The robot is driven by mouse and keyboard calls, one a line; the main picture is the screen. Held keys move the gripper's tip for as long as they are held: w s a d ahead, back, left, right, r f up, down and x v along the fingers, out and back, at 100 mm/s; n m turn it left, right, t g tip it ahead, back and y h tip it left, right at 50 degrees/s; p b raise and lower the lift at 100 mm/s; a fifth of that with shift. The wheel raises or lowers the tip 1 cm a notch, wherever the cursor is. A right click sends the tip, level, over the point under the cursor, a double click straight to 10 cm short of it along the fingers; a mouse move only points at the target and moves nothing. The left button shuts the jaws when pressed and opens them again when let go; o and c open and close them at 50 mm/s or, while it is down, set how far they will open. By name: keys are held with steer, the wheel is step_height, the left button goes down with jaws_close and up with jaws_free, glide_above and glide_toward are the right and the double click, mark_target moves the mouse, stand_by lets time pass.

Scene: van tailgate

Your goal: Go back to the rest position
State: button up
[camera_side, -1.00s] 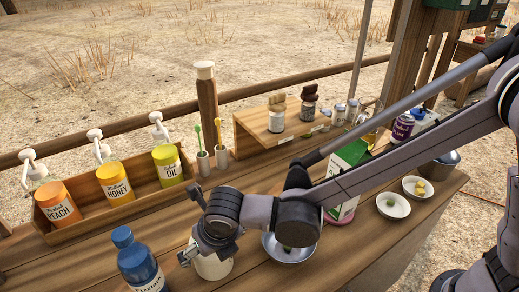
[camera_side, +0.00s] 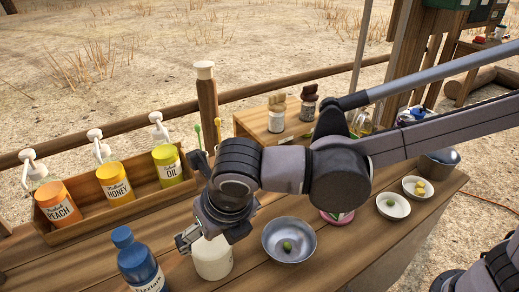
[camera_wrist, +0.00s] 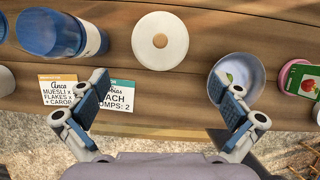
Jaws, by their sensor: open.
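My gripper (camera_side: 188,238) is open and empty in the side view, beside the upper part of a white lidded jar (camera_side: 212,258). In the wrist view my gripper (camera_wrist: 160,100) shows its two fingers spread wide, with nothing between the pads. The white jar (camera_wrist: 160,36) stands ahead of the fingers on the wooden counter (camera_wrist: 115,75), apart from them in that view. My arm reaches in from the right over the counter.
A blue bottle (camera_side: 140,262) stands left of the jar. A metal bowl (camera_side: 289,252) with a green item stands right. Pump bottles and jars labelled peach (camera_side: 58,206), honey (camera_side: 116,184) and oil (camera_side: 168,166) fill a wooden rack. Two cards (camera_wrist: 115,92) lie near the counter's edge.

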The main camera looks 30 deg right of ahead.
mark_target(212, 246)
steer(key=x, duration=1.1)
steer(key=shift+w+f, duration=0.1)
steer(key=shift+f, duration=0.3)
step_height(212, 246, up, 5)
steer(key=shift+d+f, duration=0.1)
steer(key=shift+d, duration=0.1)
steer(key=w+d+r, duration=0.2)
steer(key=d+r, duration=0.5)
steer(key=d, duration=0.4)
step_height(212, 246, up, 16)
steer(key=shift+r, duration=0.2)
